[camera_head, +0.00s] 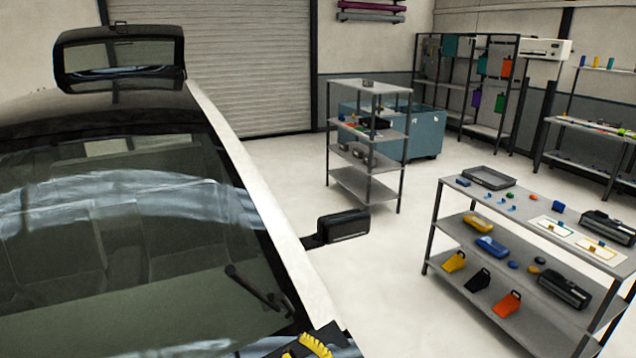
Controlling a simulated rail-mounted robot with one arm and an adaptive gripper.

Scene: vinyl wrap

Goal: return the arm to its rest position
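My gripper is not clearly in view, and I see no fingertips. A black piece with a yellow ribbed part (314,346) is cut off by the bottom edge, beside the car's lower windshield corner; I cannot tell what it is. The car (110,240) fills the left side, with its dark windshield facing me. A white strip (262,205) runs along the windshield's right edge. A dark slim object (258,289) shows near the lower right of the glass.
The car's side mirror (341,227) sticks out to the right. A shelf rack (515,235) with tools stands at right, and a smaller rack (368,185) stands behind the mirror. A teal bin (425,135) is farther back. The floor (400,260) between car and racks is clear.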

